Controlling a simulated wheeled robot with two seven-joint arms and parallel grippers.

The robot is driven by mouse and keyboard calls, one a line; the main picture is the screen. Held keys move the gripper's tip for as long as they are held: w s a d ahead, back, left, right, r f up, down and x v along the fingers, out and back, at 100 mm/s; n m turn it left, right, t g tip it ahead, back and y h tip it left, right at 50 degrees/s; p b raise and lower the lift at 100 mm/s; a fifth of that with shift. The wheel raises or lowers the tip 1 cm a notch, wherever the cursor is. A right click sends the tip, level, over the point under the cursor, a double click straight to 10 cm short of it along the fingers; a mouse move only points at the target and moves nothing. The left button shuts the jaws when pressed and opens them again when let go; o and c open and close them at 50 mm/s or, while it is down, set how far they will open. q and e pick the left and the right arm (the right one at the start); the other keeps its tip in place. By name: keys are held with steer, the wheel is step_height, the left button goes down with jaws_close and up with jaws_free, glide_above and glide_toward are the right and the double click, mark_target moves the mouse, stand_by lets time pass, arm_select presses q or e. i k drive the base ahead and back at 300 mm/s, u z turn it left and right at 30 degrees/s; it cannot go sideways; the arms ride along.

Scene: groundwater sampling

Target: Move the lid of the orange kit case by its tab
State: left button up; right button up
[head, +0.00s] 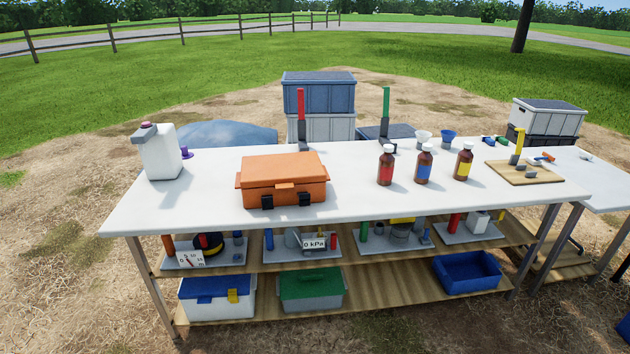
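The orange kit case (262,194) sits on the white table, left of its middle. Its lid (283,167) is down. A small orange tab (285,186) sticks out at the front edge of the lid, between two black latches (267,201). The latches hang on the front face of the case. Neither of my grippers shows in the head view.
A white jug (160,155) stands left of the case on the white table (220,218). Brown bottles (386,168) with white caps stand to its right. Red (301,105) and green (386,102) upright handles rise behind. The table in front of the case is clear.

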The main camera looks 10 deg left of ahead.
mark_target(282, 171)
steer(key=u, duration=0.35)
steer(key=i, duration=0.85)
steer(key=u, duration=0.65)
